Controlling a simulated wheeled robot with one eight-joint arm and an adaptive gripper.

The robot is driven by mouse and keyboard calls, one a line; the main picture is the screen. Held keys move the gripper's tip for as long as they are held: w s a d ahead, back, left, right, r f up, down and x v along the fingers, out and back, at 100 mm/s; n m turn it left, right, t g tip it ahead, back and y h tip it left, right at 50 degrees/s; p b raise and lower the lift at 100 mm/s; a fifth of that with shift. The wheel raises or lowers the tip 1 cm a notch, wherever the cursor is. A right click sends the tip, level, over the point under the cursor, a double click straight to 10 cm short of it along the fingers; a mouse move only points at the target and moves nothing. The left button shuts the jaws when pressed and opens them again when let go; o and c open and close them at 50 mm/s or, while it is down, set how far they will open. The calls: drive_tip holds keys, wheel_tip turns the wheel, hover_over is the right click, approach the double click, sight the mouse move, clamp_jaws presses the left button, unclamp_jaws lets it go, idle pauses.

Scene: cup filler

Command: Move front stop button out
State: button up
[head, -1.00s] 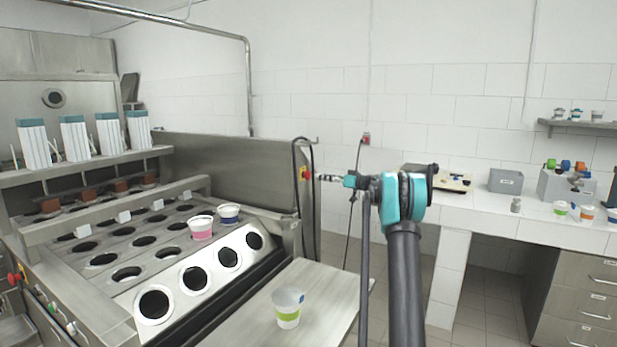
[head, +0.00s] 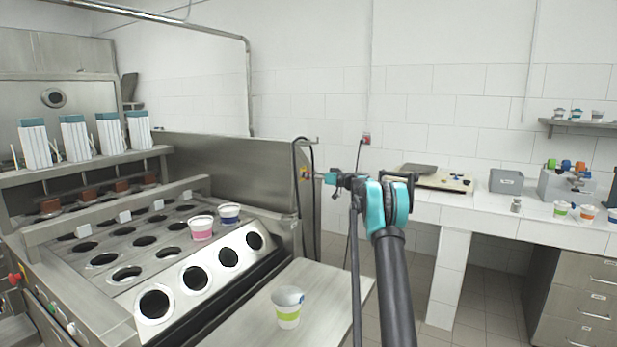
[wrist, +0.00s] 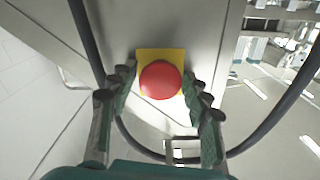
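A round red stop button (wrist: 160,80) sits on a yellow plate (wrist: 144,57) on a steel face of the machine, seen nearly head-on in the wrist view. In the head view the yellow plate (head: 304,173) shows at the right end of the machine, and my gripper covers much of the button. My gripper (wrist: 158,78) is open, with one fingertip on each side of the button. The tips are close to its rim, and I cannot tell whether they touch it. How deep the button sits is also unclear.
Dark cables (head: 312,200) hang beside the button and pass close to my fingers. The cup filler (head: 130,255) stands left, with a cup (head: 289,306) on its front plate. Another red button (head: 14,277) is at far left. A white counter (head: 460,210) stands right.

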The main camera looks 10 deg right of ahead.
clamp_jaws()
drive_tip(key=shift+s+d, duration=0.3)
drive_tip(key=shift+d, duration=0.2)
drive_tip(key=shift+o, duration=1.8)
unclamp_jaws()
drive_tip(key=v, duration=1.2)
